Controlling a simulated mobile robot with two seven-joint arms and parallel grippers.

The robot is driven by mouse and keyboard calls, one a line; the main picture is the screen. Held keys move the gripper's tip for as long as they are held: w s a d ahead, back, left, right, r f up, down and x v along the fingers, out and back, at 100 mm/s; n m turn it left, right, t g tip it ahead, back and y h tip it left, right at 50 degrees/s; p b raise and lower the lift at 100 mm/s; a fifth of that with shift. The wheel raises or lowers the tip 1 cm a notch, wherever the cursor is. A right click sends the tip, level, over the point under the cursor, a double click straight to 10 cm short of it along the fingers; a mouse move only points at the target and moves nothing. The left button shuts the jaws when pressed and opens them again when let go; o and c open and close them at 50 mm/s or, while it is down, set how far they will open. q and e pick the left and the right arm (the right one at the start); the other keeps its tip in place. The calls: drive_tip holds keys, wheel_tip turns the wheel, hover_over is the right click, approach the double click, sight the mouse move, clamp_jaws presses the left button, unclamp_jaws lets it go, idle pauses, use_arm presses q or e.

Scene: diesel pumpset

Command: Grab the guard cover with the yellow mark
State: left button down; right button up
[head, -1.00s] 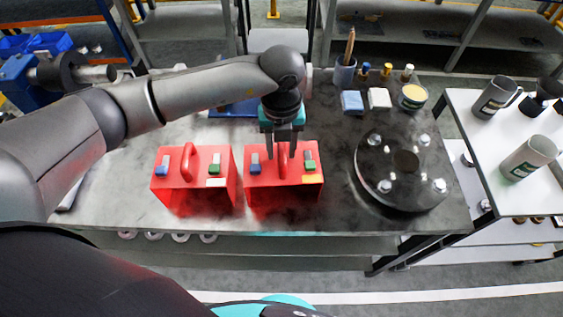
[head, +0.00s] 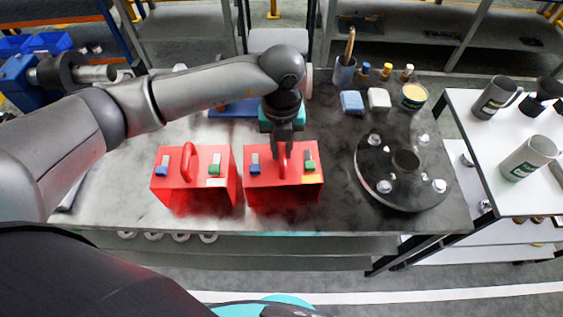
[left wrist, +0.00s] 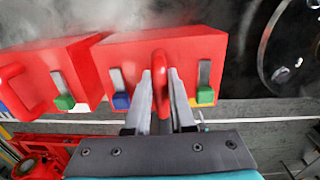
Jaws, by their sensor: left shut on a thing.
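Two red guard covers stand side by side on the grey workbench. The right cover (head: 283,192) has a yellow mark (head: 309,181) at its front right corner, and the mark also shows below a green block in the left wrist view (left wrist: 204,104). The left cover (head: 193,195) has a white mark (head: 216,182). My left gripper (head: 284,149) points down at the right cover and is shut on its upright red handle (left wrist: 161,67), one finger on each side. The cover appears to rest on the bench. My right gripper is not in view.
A round dark flange (head: 402,168) with bolts lies to the right on the bench (head: 335,215). Behind it are a pen cup (head: 343,73), small blocks and a tin (head: 413,96). A white side table (head: 500,155) with mugs stands at the right.

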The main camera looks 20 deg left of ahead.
use_arm(q)
drive_tip(key=shift+w+r, duration=0.1)
drive_tip(key=shift+r, duration=0.15)
idle(0.5)
